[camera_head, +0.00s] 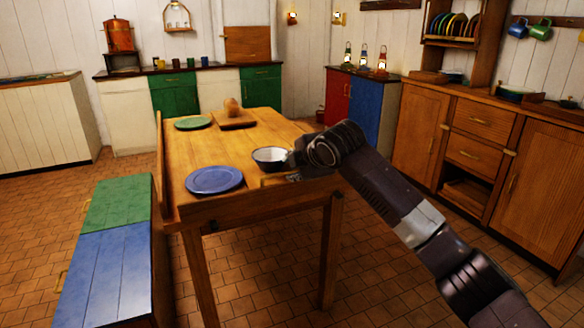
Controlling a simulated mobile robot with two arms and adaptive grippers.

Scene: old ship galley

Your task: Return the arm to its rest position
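My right arm comes in from the lower right and reaches over the near right corner of the wooden table (250,199). My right gripper (291,166) is at its end, close to the right side of a white bowl with a dark rim (268,161). The arm's wrist partly hides the gripper, and its fingers are too small and dark to tell whether they are open or shut. I cannot tell whether it touches the bowl. The bowl stands upright on the table. My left gripper is not in view.
On the table are a blue plate (214,180), a green plate (193,123) and a wooden board (236,121) with a brown object on it. A green and blue bench (110,245) stands at left, wooden cabinets (470,150) at right. Tiled floor (400,290) lies between table and cabinets.

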